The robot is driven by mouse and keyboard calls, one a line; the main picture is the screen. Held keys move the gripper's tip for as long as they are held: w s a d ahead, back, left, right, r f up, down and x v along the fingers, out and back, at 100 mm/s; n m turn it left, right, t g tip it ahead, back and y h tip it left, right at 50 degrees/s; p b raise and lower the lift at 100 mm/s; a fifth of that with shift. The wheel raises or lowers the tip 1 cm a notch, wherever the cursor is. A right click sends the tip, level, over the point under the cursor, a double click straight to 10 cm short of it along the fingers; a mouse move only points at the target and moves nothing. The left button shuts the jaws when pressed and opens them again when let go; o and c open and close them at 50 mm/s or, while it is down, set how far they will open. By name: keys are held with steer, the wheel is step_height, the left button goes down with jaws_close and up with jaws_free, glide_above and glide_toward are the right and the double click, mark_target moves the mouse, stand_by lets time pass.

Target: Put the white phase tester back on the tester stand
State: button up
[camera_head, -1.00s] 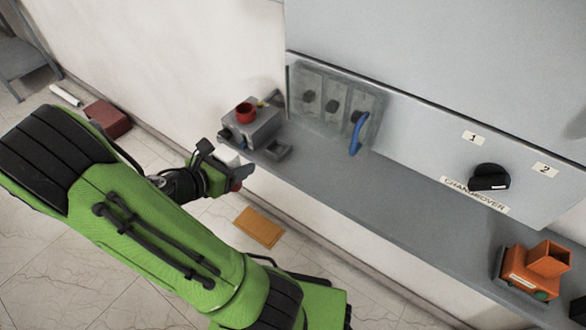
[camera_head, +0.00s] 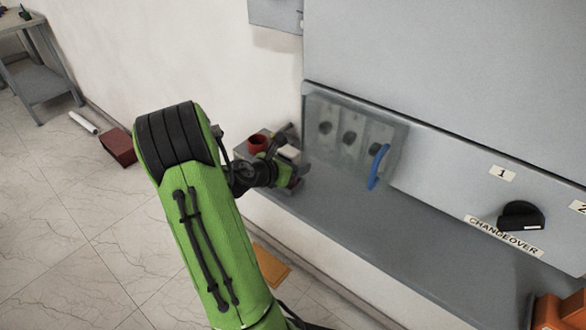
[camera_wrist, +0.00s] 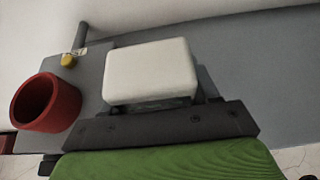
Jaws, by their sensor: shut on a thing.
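The white phase tester (camera_wrist: 150,72) is a pale, rounded block held at my gripper in the wrist view. It also shows as a small white patch (camera_head: 290,152) just behind my gripper in the head view. My gripper (camera_head: 293,179) is shut on it, over the left end of the grey shelf. What looks like the tester stand is a grey block (camera_wrist: 93,78) with a red cup (camera_wrist: 48,102) and a yellow-tipped piece (camera_wrist: 67,60). The tester appears above or against its right side; the contact is hidden.
The shelf (camera_head: 340,225) is clear to the right of my gripper. A clear-covered switch panel with a blue handle (camera_head: 378,167) stands behind it. A black changeover knob (camera_head: 521,216) and an orange device (camera_head: 562,312) are farther right.

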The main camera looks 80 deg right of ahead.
steer(key=shift+f, duration=0.15)
steer(key=o, duration=0.9)
steer(key=shift+f, duration=0.1)
